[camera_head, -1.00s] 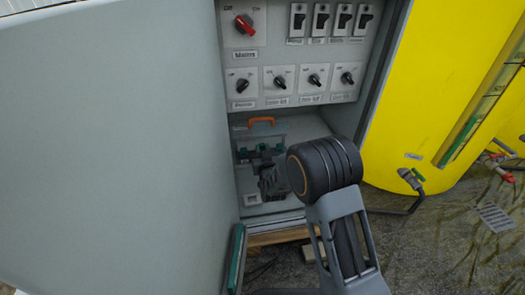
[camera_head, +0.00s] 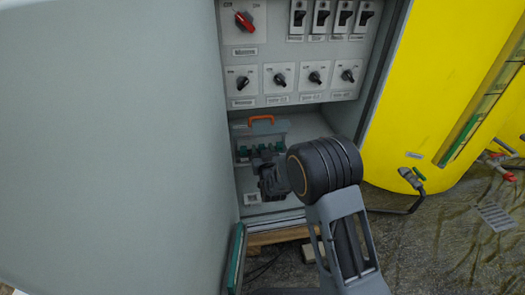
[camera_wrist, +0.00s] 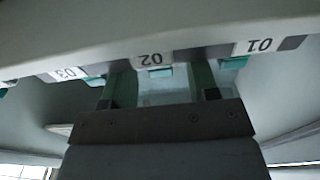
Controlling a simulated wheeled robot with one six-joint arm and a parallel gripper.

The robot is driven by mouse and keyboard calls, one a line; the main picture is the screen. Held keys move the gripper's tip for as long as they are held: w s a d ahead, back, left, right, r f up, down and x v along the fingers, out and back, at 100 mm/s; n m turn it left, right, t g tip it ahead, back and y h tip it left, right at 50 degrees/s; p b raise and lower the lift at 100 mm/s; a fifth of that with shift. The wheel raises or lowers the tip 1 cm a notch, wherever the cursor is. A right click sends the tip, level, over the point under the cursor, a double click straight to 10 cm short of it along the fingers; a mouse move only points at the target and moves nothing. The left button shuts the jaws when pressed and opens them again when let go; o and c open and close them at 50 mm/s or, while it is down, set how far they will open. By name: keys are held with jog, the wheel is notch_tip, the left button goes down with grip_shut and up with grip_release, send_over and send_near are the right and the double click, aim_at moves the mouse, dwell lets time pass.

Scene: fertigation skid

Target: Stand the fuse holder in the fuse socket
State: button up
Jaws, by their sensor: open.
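My gripper (camera_head: 262,152) is inside the lower bay of the grey cabinet, in front of a grey fuse unit (camera_head: 278,127) with an orange handle on top. In the wrist view its two green fingers (camera_wrist: 160,88) are apart, one on either side of the position labelled 02. A pale, teal-edged piece (camera_wrist: 155,73) shows between them under that label; I cannot tell whether it is the fuse holder or part of the socket, or whether the fingers touch it. Similar teal pieces show under labels 01 (camera_wrist: 233,63) and 03 (camera_wrist: 95,81). My gripper hides much of the unit's front.
The switch panel (camera_head: 300,97) with rotary knobs and toggles overhangs the bay. A large grey panel (camera_head: 110,150) closes off the left. A yellow tank (camera_head: 400,130) with a hose fitting (camera_head: 412,177) stands at the right. Some bay floor is clear around my gripper.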

jog(key=p+v, duration=0.3)
jog(key=v, duration=1)
jog(key=shift+s, duration=0.4)
jog(key=shift+f, duration=0.1)
jog(key=d+r+m+g+h+p, duration=0.1)
jog(key=d+r+g+p, duration=0.2)
jog(key=r+p, duration=0.85)
jog(key=d+r+g+h+p, duration=0.1)
jog(key=d+r+g+p, duration=0.25)
jog(key=r+p, duration=0.8)
jog(key=s+d+r+g+p, duration=0.2)
jog(key=s+r+p, duration=0.3)
jog(key=r, duration=0.4)
jog(key=s+d+r+g+h+p, duration=0.1)
jog(key=s+d+r+g+p, duration=0.2)
jog(key=s+r+p, duration=0.2)
jog(key=s+d+r+m+g+p, duration=0.1)
jog(key=s+d+r+g+p, duration=0.2)
jog(key=r, duration=1)
jog(key=s+p, duration=0.2)
jog(key=s, duration=0.3)
jog(key=shift+h+p, duration=0.3)
jog(key=shift+p, duration=0.05)
jog(key=shift+s+d, duration=0.1)
